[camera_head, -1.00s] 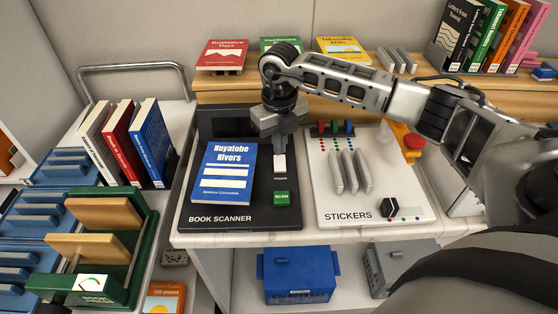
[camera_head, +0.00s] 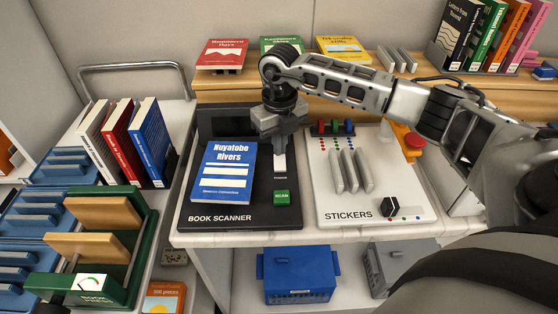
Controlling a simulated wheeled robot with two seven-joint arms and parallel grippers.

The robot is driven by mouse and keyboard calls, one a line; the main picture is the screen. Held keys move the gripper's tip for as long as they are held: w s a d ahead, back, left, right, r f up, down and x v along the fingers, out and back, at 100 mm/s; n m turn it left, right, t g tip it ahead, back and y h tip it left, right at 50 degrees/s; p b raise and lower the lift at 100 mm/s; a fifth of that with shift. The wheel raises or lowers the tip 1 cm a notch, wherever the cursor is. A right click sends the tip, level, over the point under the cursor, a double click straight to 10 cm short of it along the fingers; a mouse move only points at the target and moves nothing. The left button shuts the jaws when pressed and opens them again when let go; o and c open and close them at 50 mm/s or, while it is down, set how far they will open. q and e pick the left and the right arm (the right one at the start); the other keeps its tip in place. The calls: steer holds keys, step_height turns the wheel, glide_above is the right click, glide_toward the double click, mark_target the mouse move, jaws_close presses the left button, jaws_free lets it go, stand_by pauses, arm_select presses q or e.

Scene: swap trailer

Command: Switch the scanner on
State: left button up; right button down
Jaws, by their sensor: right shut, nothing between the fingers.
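The black book scanner (camera_head: 265,216) lies on the counter with a dark screen (camera_head: 220,122) at its back. A white power switch (camera_head: 280,164) sits on its right side, above a bright green SCAN button (camera_head: 281,197). A blue book, Nuyatobe Rivers (camera_head: 224,172), lies on the scanner's left part. My right gripper (camera_head: 279,149) is shut and empty, pointing down just behind the power switch. It hides the switch's far end, and I cannot tell whether it touches the switch.
A white sticker board (camera_head: 370,200) with grey upright plates and coloured knobs stands right of the scanner. A green book press (camera_head: 100,296) and several upright books stand to the left. Books lie on the wooden shelf (camera_head: 385,88) behind.

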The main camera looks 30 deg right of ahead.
steer(key=shift+f+b, duration=0.3)
steer(key=shift+f, duration=0.2)
steer(key=shift+f+b, duration=0.3)
steer(key=shift+f, duration=0.1)
steer(key=shift+r, duration=0.2)
step_height(320, 180, up, 4)
steer(key=p, duration=0.3)
steer(key=shift+r+p, duration=1.1)
steer(key=shift+r, duration=0.35)
